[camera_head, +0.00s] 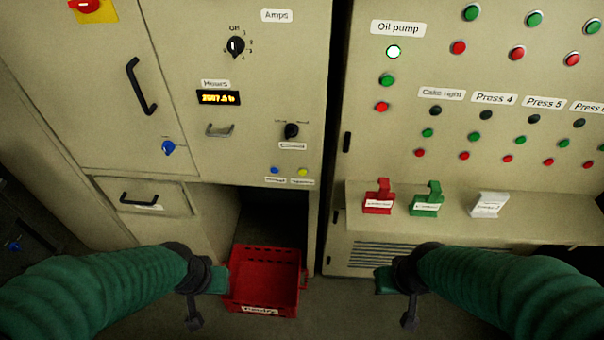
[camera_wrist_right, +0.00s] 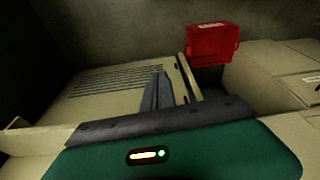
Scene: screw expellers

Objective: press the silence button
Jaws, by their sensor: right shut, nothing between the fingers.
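Two small buttons sit side by side low on the left cabinet in the head view: a blue one (camera_head: 275,170) and a yellow one (camera_head: 303,172). Each has a small label under it, too blurred for me to read surely, so I cannot confirm which one is the silence button. My left gripper (camera_head: 194,318) is low at the left, below and well apart from the buttons; its fingers are unclear. My right gripper (camera_wrist_right: 158,88) is shut and empty in the wrist view. In the head view it is low at the right, apart from both cabinets' controls.
A red bin (camera_head: 264,284) stands low in front of the left cabinet's opening. Above the buttons are a black knob (camera_head: 291,131), a handle (camera_head: 220,131) and an hours display (camera_head: 218,98). The right panel (camera_head: 500,75) carries several red, green and black buttons, with a ledge below.

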